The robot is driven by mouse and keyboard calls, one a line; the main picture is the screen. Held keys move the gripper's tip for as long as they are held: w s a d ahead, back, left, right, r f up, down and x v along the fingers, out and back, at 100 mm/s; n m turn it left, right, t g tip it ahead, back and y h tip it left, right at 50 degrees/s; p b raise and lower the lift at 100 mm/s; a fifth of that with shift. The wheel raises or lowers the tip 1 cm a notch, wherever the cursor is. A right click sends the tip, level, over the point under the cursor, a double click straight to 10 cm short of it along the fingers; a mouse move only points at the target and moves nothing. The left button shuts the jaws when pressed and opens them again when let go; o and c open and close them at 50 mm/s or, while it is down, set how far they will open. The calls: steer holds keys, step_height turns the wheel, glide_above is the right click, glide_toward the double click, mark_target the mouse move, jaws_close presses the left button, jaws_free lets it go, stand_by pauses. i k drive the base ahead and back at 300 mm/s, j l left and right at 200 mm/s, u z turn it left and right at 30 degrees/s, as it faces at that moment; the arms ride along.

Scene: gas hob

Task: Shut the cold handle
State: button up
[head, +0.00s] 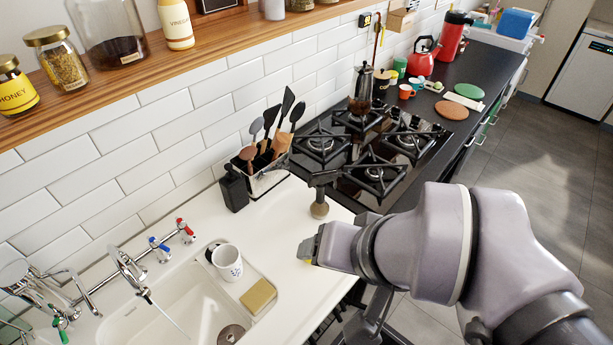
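A chrome tap (128,268) stands behind the white sink (150,335), and a thin stream of water (172,320) runs from its spout. A blue-marked handle (160,248), which looks like the cold one, sits on the pipe right of the spout. A red-marked handle (185,230) is just right of it. My gripper (308,252) is over the counter, right of the sink and well apart from the handles. Its fingers are mostly hidden by its own body, so I cannot tell whether it is open.
A white mug (227,262) and a yellow sponge (258,297) are by the sink. A dark-handled tool (320,207) is near my gripper. The gas hob (375,160) is behind. A shelf (190,45) overhangs.

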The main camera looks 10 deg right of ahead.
mark_target(153, 240)
steer(key=u, duration=1.3)
steer(key=i+l+u, duration=0.15)
steer(key=l, duration=0.4)
steer(key=l+u, duration=0.1)
steer(key=l, duration=0.45)
